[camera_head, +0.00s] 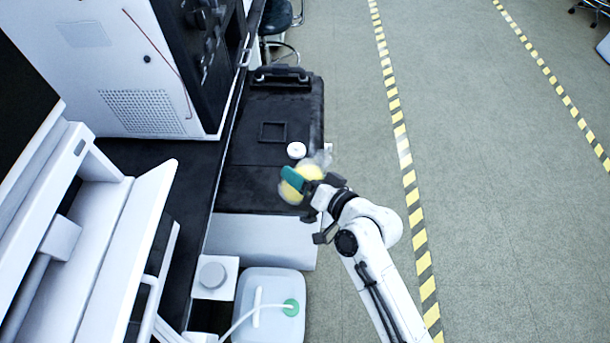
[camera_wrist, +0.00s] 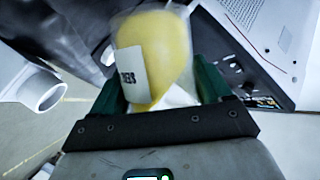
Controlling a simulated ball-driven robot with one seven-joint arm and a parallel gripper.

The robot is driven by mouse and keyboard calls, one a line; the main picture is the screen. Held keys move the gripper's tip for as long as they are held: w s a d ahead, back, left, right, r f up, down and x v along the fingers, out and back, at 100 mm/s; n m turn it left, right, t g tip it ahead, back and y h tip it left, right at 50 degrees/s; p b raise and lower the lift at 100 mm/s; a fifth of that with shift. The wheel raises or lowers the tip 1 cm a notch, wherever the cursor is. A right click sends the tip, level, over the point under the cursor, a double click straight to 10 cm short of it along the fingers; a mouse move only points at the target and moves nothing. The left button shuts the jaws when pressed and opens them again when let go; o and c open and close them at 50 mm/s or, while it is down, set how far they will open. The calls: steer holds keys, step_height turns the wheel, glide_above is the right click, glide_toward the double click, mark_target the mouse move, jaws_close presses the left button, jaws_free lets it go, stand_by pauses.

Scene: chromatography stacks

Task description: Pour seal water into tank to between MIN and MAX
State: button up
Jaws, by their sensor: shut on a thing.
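My gripper (camera_head: 299,181) has green fingers shut on a clear container (camera_head: 322,158) with yellow liquid in it. In the wrist view the container (camera_wrist: 153,55) stands between the two fingers (camera_wrist: 158,92), and a white label with dark print faces the camera. It looks tilted in the head view; I see no stream of liquid. A short white round port or cap (camera_head: 296,150) lies just beyond the container, over the black case. A white tubular opening (camera_wrist: 42,88) shows at left in the wrist view. I cannot make out any MIN or MAX marks.
A black case (camera_head: 262,173) lies beside the dark bench. A white jug (camera_head: 277,327) with a green cap and tube stands at the bottom. White instruments (camera_head: 110,60) fill the left. Open grey floor (camera_head: 480,150) with striped tape is at right.

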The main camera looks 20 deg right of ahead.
steer(key=shift+a+f+m+b, duration=0.1)
steer(key=shift+m+b, duration=0.25)
steer(key=shift+m, duration=0.05)
steer(key=shift+a+y+b, duration=0.1)
steer(key=shift+y+b, duration=0.2)
steer(key=shift+a+f+m+b, duration=0.1)
steer(key=shift+f+m+b, duration=0.1)
steer(key=shift+m+b, duration=0.3)
stand_by(0.3)
steer(key=shift+f+m+y+b, duration=0.2)
steer(key=shift+m+y+b, duration=0.25)
steer(key=shift+b, duration=0.25)
steer(key=shift+a+m+t+y+b, duration=0.1)
steer(key=shift+m+t+y+b, duration=0.4)
steer(key=shift+m+b, duration=0.6)
stand_by(0.5)
steer(key=shift+f+m+b, duration=0.1)
steer(key=shift+m+b, duration=0.25)
steer(key=shift+b, duration=0.1)
